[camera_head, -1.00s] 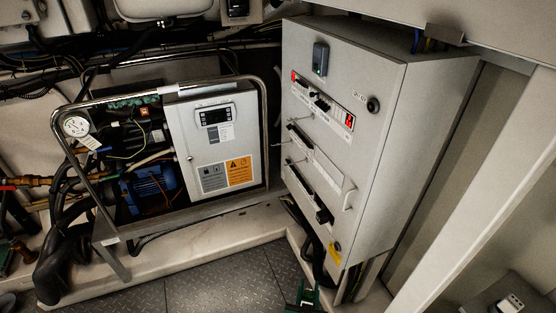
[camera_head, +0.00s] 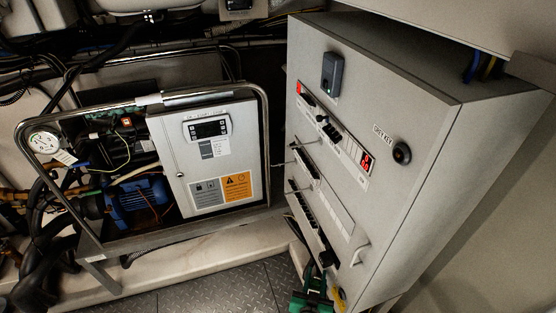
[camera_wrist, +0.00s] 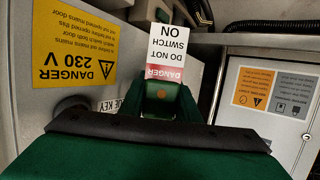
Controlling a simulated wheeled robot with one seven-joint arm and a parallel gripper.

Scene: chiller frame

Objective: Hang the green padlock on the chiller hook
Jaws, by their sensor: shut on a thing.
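My gripper (camera_head: 314,292) shows as a green shape at the bottom edge of the head view, low by the cabinet's front. In the wrist view its large green body with a dark edge fills the bottom. It is shut on a small green block, which I take to be the green padlock (camera_wrist: 158,101). A red and white "DANGER DO NOT SWITCH ON" tag (camera_wrist: 168,52) stands at the block, upside down in the picture. The padlock's shackle is not clearly visible.
The grey cabinet (camera_head: 400,100) stands close on the right, with switches, red displays, a handle (camera_head: 359,255) and a key switch (camera_head: 402,153). The chiller unit (camera_head: 190,165) sits left inside a tubular frame (camera_head: 95,106). Patterned floor (camera_head: 215,290) is clear in front.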

